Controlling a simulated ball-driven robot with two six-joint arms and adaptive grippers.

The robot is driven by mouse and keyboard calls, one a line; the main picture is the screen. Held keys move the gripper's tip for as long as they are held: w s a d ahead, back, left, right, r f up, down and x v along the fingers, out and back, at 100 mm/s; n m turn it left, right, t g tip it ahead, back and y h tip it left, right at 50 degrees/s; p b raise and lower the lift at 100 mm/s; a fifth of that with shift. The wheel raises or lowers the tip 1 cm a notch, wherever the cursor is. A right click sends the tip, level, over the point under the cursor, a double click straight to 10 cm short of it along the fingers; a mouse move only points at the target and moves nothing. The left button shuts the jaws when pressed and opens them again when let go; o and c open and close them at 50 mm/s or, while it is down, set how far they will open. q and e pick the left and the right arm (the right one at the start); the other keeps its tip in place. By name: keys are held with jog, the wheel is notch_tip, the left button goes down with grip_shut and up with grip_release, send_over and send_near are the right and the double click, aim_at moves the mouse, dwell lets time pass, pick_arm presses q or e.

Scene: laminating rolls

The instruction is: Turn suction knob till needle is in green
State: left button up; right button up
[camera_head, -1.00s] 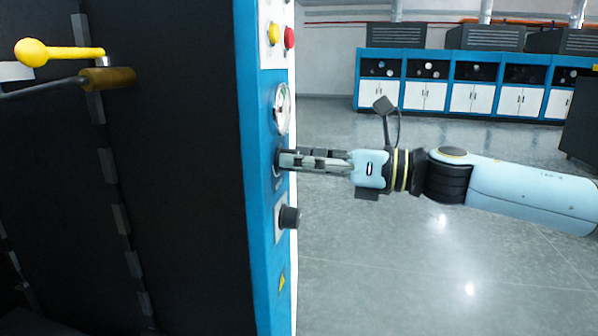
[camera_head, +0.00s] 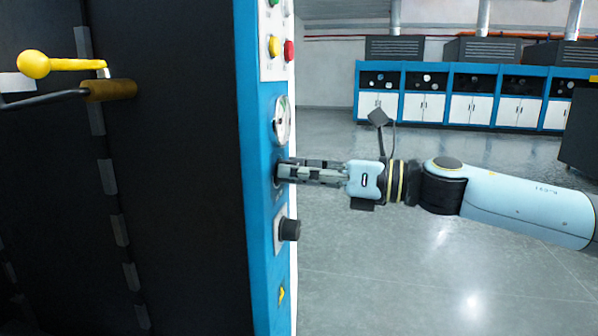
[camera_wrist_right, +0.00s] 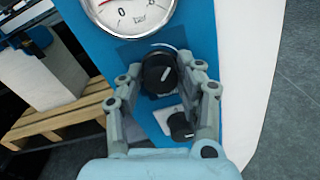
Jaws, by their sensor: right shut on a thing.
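The suction knob (camera_wrist_right: 158,73) is black with a white pointer mark and sits on the blue panel just below the gauge. My right gripper (camera_head: 284,171) reaches the panel from the right, and its fingers are shut on this knob. In the wrist view, the fingers stand on either side of the knob. The round white gauge (camera_head: 282,121) shows edge-on in the head view. In the wrist view, the gauge (camera_wrist_right: 130,12) is cut off at the top, with "0" and "bar" readable; I cannot tell where its needle or a green zone is. My left gripper is not in view.
A second black knob (camera_head: 289,229) is below the gripper. Yellow and red buttons (camera_head: 281,48) sit above the gauge. A yellow ball-ended lever (camera_head: 60,64) is at left. Blue and white cabinets (camera_head: 470,95) stand far back. The floor to the right is clear.

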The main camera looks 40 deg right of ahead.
jog(key=shift+d+f+m+g+p, duration=0.1)
jog(key=shift+m+g+p, duration=0.25)
jog(key=shift+m+p, duration=4.5)
jog(key=shift+d+m+g+p, duration=0.1)
jog(key=shift+m+g+p, duration=0.25)
jog(key=shift+m+p, duration=4.45)
jog(key=shift+m+y+b, duration=0.4)
jog(key=shift+m+b, duration=0.1)
jog(key=shift+m, duration=0.05)
jog(key=o, duration=1.2)
jog(key=shift+w, duration=0.1)
jog(key=shift+c, duration=0.2)
